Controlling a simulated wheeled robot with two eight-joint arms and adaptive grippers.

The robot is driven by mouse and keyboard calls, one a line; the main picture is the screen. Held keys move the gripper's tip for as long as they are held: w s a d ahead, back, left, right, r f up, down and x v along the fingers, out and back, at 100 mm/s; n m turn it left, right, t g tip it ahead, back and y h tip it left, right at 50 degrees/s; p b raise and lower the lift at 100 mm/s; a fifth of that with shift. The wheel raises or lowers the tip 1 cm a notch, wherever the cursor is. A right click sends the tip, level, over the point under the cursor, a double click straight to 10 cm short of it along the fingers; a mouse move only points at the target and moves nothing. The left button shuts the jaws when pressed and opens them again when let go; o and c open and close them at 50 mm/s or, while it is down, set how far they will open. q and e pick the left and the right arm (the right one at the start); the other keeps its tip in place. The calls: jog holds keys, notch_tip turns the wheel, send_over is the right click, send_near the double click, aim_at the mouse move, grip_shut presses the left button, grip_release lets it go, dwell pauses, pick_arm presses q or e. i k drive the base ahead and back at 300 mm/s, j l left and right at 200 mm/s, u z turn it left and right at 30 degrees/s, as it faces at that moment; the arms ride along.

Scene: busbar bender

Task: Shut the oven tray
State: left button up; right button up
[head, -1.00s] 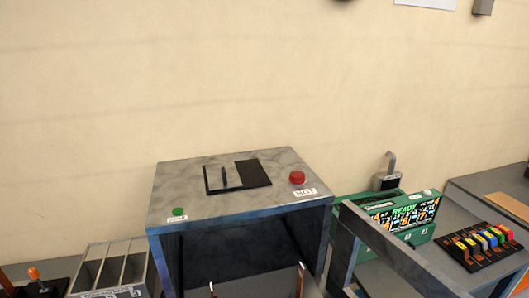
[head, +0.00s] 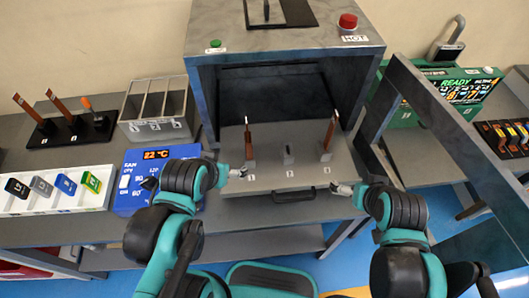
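The oven (head: 290,50) is a grey box with an open front. Its grey tray (head: 265,182) sticks out of the opening toward me, with a dark handle (head: 292,194) at its front edge. Two brown bars, one on the left (head: 249,143) and one on the right (head: 328,137), stand upright at tray positions 1 and 3. The middle holder (head: 289,155) carries no bar. My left gripper (head: 238,173) is at the tray's left front, and my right gripper (head: 341,188) is at its right front corner. Contact and finger opening are too small to make out.
A green button (head: 215,44) and a red button (head: 348,22) sit on the oven top. A blue temperature panel (head: 140,165) lies left of the tray, below a slotted grey bin (head: 158,110). A slanted grey frame (head: 440,120) stands close on the right.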

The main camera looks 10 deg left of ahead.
aim_at(289, 156)
jog(key=k+j, duration=0.2)
jog(key=j, duration=0.15)
jog(key=k+j+z, duration=0.1)
jog(key=j, duration=0.3)
jog(key=k+j, duration=0.3)
